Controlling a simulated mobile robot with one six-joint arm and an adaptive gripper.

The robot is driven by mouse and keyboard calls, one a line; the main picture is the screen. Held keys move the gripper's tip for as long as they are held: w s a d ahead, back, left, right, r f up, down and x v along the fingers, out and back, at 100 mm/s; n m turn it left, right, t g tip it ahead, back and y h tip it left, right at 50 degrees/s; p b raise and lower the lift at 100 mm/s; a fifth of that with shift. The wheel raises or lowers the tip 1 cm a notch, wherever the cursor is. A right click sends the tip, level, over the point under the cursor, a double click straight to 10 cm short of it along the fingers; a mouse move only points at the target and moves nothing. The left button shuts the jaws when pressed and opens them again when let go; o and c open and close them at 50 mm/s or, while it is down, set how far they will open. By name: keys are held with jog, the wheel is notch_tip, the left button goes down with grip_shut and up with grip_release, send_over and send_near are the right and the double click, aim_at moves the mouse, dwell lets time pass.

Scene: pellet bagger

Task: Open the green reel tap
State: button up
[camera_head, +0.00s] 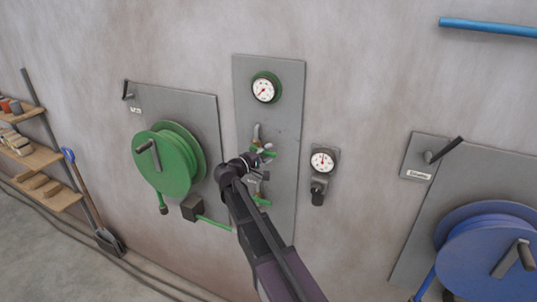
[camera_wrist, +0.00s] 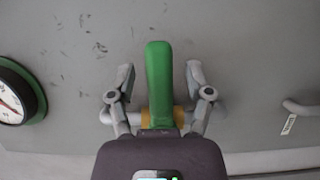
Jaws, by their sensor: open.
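The green tap lever (camera_wrist: 159,80) shows in the wrist view, sticking out from a brass-coloured collar (camera_wrist: 150,118) on a grey pipe. My gripper (camera_wrist: 159,82) is open, with one finger on each side of the lever. A gap shows between each finger and the lever, so it looks ungripped. In the head view my gripper (camera_head: 266,158) is at the tap fittings on the tall grey panel (camera_head: 285,110) and hides part of them. A green handle (camera_head: 270,153) shows just beside it. The green hose reel (camera_head: 165,165) hangs on the panel to the left.
A green-rimmed gauge (camera_head: 264,88) is above the tap; it also shows in the wrist view (camera_wrist: 15,95). A second gauge (camera_head: 322,161) is to the right. Another green fitting (camera_head: 262,202) is below. A blue reel (camera_head: 490,250) stands at far right, shelves (camera_head: 35,157) and a shovel (camera_head: 85,195) at left.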

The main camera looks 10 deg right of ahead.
grip_shut()
